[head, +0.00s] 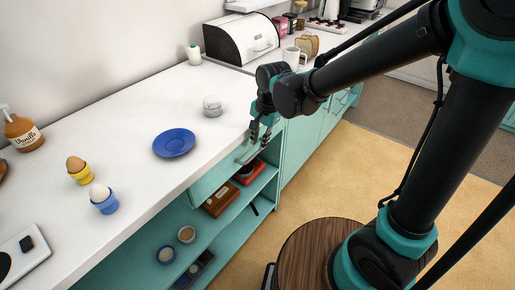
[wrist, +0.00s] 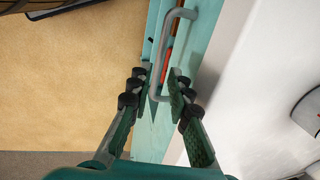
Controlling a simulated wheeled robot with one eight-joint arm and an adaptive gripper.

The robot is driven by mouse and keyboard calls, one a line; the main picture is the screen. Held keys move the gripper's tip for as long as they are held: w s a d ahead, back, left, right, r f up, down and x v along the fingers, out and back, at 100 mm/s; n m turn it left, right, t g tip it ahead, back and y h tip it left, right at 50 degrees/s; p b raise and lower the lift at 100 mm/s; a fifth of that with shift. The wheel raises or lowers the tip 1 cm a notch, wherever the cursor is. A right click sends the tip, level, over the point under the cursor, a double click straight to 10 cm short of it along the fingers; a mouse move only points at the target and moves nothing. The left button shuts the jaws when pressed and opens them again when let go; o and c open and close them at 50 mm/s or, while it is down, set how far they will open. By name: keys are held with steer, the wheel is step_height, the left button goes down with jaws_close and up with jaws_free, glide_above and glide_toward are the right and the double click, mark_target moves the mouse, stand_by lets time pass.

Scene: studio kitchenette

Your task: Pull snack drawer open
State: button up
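A teal drawer front (head: 208,183) sits just under the white counter's front edge in the head view. Its grey bar handle (wrist: 176,45) shows clearly in the wrist view, standing out from the teal front. My gripper (head: 260,135) is at the counter edge, pointing down at this front. In the wrist view my gripper (wrist: 161,90) is open, with one finger on each side of the handle's near end. A gap shows between the fingers and the bar; contact is not clear. No label marks the snack drawer.
The wood-coloured floor in front is clear.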

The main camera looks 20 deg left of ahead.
mark_target(257, 152)
steer(key=shift+w+a+f, duration=0.1)
steer(key=shift+a+f, duration=0.1)
steer(key=shift+f, duration=0.85)
steer(key=shift+w+a+f, duration=0.1)
steer(key=shift+a+f, duration=0.05)
steer(key=shift+f, duration=0.85)
steer(key=shift+c, duration=0.6)
jaws_close()
